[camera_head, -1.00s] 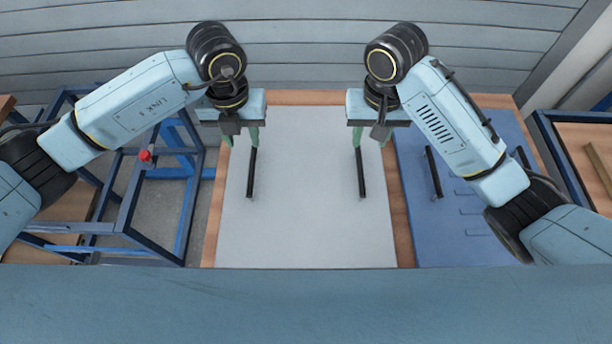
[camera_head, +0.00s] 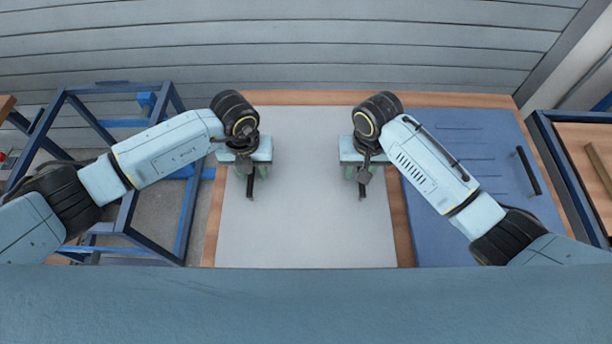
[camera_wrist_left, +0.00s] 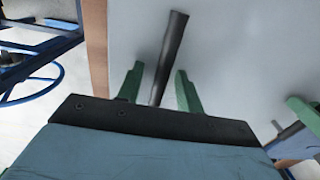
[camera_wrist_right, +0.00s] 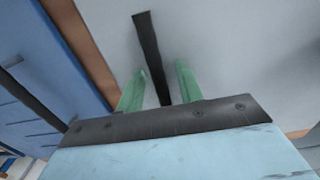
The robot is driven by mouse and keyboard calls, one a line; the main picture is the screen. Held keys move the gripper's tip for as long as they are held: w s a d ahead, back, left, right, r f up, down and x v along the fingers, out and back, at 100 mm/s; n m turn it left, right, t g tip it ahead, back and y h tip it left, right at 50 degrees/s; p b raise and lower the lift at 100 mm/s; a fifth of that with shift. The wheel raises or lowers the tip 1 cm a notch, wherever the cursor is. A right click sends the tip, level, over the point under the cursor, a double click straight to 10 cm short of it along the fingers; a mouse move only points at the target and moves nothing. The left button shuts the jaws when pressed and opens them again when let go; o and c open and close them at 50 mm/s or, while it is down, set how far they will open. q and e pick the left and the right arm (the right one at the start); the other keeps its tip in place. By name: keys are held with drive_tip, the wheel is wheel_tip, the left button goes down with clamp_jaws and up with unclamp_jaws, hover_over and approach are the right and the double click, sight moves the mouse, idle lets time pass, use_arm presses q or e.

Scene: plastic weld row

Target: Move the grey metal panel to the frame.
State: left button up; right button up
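The grey metal panel (camera_head: 306,190) lies flat on a wooden-topped table, with two black bar handles. My left gripper (camera_wrist_left: 159,86) is open, its green fingers on either side of the left handle (camera_wrist_left: 170,50), with gaps showing. My right gripper (camera_wrist_right: 160,87) is open around the right handle (camera_wrist_right: 150,45), also with gaps. In the head view both grippers sit over the panel's far half, and the near handle ends stick out below them. A blue metal frame (camera_head: 183,215) stands left of the table, partly hidden by my left arm.
A blue panel (camera_head: 470,135) with a black handle (camera_head: 528,170) lies right of the grey panel, partly under my right arm. Another blue-framed table (camera_head: 565,165) stands at the far right. A ribbed grey wall (camera_head: 300,50) closes off the back.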

use_arm(q)
clamp_jaws()
use_arm(e)
clamp_jaws()
use_arm(q)
drive_tip(key=shift+w+r, duration=0.1)
use_arm(e)
drive_tip(key=shift+w+r, duration=0.1)
idle(1.0)
